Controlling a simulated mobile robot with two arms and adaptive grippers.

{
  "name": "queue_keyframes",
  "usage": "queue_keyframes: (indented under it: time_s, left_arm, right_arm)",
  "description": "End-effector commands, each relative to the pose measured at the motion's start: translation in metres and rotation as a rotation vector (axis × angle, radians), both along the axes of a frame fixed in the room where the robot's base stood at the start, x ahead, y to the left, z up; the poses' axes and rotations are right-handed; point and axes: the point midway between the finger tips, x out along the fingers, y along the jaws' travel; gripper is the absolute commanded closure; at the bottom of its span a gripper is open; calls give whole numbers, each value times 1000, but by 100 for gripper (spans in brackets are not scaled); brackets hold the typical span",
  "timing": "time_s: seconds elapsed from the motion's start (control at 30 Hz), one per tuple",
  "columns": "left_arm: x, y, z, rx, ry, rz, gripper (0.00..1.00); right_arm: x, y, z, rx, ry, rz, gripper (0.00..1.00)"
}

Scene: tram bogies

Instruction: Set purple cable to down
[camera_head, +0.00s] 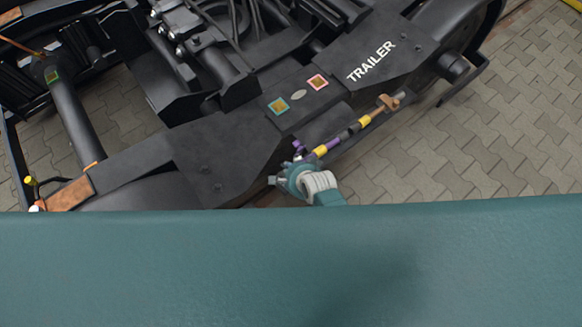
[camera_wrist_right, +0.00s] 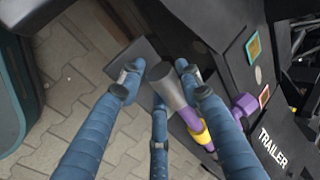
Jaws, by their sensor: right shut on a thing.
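The purple cable (camera_head: 326,147) runs along the side of the trailer bogie (camera_head: 235,140) in the head view, with purple, yellow, dark and orange sections. In the right wrist view, its purple part (camera_wrist_right: 183,120) ends in a grey cone (camera_wrist_right: 168,86), with a yellow band behind. My right gripper (camera_head: 284,180) is at the cable's lower left end. Its fingers (camera_wrist_right: 158,80) are shut around the grey cone in the wrist view; exact contact is partly hidden. A purple fitting (camera_wrist_right: 243,104) sits on the bogie side beside the cable. My left gripper is not in view.
A green-framed tag (camera_head: 279,106) and a red-framed tag (camera_head: 318,82) lie on the bogie plate near the TRAILER lettering (camera_head: 371,61). The paved floor (camera_head: 490,130) to the right is clear. A copper-coloured fitting (camera_head: 388,102) is at the cable's far end.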

Motion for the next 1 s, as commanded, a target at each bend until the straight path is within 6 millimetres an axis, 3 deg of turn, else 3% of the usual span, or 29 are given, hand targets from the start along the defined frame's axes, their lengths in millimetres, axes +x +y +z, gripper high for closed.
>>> queue_keyframes:
  time_s: [0.37,0.4,0.47,0.83,1.0]
  left_arm:
    - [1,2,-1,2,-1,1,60]
    - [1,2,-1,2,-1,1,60]
    - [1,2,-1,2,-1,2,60]
    - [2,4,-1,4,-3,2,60]
    - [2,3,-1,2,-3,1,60]
  right_arm:
    - [0,0,-2,-19,-14,11,100]
    - [0,0,-2,-18,-13,10,57]
    - [1,0,-2,-18,-13,10,45]
    - [-2,0,0,-14,-10,7,45]
    - [-10,-4,12,-13,-11,6,45]
